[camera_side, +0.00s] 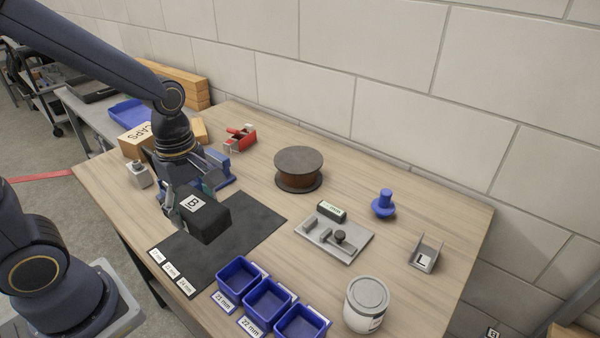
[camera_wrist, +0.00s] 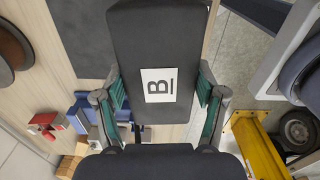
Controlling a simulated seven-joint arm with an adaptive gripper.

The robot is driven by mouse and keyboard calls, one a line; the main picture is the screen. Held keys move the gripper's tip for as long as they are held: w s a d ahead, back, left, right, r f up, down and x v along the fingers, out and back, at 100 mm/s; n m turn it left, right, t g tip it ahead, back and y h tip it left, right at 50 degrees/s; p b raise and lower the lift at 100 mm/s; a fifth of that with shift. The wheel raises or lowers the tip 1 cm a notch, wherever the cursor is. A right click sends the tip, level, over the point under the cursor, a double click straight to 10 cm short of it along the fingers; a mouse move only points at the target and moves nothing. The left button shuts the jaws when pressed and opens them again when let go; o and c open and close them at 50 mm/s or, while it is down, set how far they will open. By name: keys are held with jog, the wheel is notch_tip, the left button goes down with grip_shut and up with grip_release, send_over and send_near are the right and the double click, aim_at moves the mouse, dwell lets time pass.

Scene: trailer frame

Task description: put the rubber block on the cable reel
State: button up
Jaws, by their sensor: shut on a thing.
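The rubber block is a black block with a white label marked B (camera_side: 209,221). My gripper (camera_side: 190,203) is shut on it above the dark mat (camera_side: 259,222) in the side view; I cannot tell how far above. In the wrist view the rubber block (camera_wrist: 158,35) lies between the two green-padded fingers of my gripper (camera_wrist: 161,90). The cable reel (camera_side: 298,168) is a brown drum with a dark round top, standing upright behind and to the right of the block. Part of the reel (camera_wrist: 12,50) shows at the left edge of the wrist view. Its top is bare.
Blue bins (camera_side: 268,298) stand at the front edge beside a grey can (camera_side: 366,304). A grey fixture plate (camera_side: 333,241), a blue knob (camera_side: 383,203) and a grey bracket (camera_side: 426,254) are on the right. A red tool (camera_side: 240,137) stands behind my gripper. Bare tabletop surrounds the reel.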

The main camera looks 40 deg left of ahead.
jog(key=shift+s+r, duration=0.4)
jog(key=shift+r, duration=0.25)
jog(key=w+a+r, duration=0.1)
jog(key=w+r, duration=0.2)
jog(key=w, duration=0.3)
jog(key=w+a+r+m, duration=0.1)
jog(key=w+r, duration=0.1)
jog(key=w, duration=0.3)
jog(key=w+a+r, duration=0.1)
jog(key=w+r, duration=0.2)
jog(key=w, duration=0.3)
send_near(292, 163)
jog(key=shift+s+f, duration=0.65)
jog(key=shift+s, duration=0.05)
jog(key=shift+w+f, duration=0.6)
jog(key=shift+f, duration=1.6)
